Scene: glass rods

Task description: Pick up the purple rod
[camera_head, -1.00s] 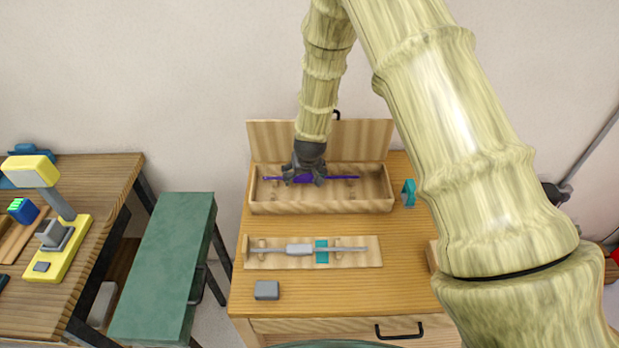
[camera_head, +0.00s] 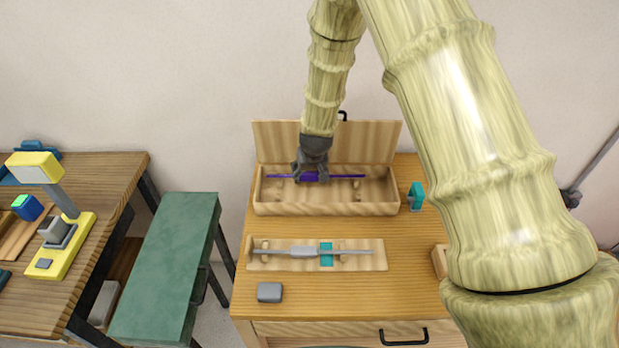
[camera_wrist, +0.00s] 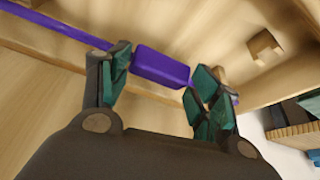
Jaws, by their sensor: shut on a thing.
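The purple rod (camera_head: 340,176) is long and thin with a thicker block in its middle. It lies level across the open wooden box (camera_head: 325,208), at or just above the box's supports; I cannot tell whether it touches them. My gripper (camera_head: 311,176) reaches down into the box from above and is shut on the rod at its thick middle. In the wrist view, the green-padded fingers of my gripper (camera_wrist: 160,85) stand on either side of the purple block (camera_wrist: 161,65). Part of the rod is hidden behind the right finger.
A grey block (camera_head: 270,292) and a teal piece (camera_head: 416,196) are on the table. The box's lid (camera_head: 380,139) stands raised behind. A green bench (camera_head: 168,265) is at left.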

